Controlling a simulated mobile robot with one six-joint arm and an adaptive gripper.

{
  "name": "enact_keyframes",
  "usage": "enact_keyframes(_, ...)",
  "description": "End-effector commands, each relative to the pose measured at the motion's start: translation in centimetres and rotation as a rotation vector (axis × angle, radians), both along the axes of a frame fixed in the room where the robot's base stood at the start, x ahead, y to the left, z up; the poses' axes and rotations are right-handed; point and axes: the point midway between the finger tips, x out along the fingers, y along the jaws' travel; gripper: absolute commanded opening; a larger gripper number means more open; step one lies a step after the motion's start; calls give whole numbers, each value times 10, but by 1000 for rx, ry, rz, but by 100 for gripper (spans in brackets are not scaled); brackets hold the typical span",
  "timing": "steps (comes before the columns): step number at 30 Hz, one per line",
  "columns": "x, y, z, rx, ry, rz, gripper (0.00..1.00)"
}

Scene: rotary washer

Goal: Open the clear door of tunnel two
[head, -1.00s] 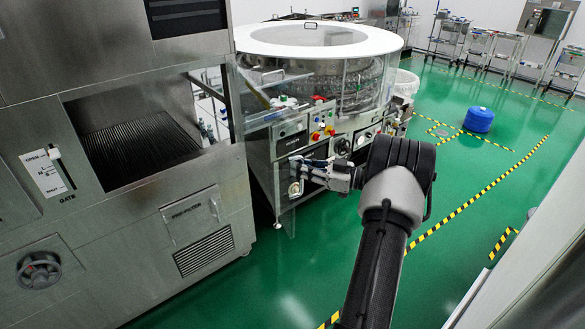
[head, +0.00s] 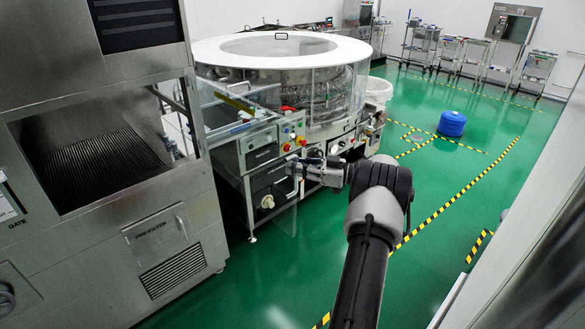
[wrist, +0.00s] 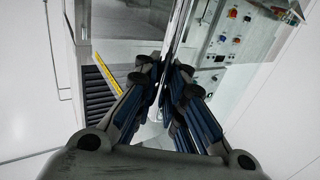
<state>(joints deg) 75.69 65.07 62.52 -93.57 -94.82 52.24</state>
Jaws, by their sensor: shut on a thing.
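The clear door (head: 280,196) is a see-through panel. It stands swung out from the left steel machine's right side, in front of the round washer. My gripper (head: 304,170) is shut on the door at its free edge in the head view. In the wrist view, the blue-padded fingers of my gripper (wrist: 163,70) close from both sides on the door (wrist: 179,28), which shows nearly edge-on. The exact contact is partly hidden by the fingers.
The steel machine with an open chamber (head: 90,165) stands at left. The round washer (head: 215,50) and its control panel (head: 290,128) are behind the door. A pale wall edge is at right.

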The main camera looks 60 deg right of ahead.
Motion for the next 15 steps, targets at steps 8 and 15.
enact_keyframes(8, -4, 0, -4, 5, 6, -1, 16)
enact_keyframes(15, -2, 0, -2, 2, 4, 0, 31)
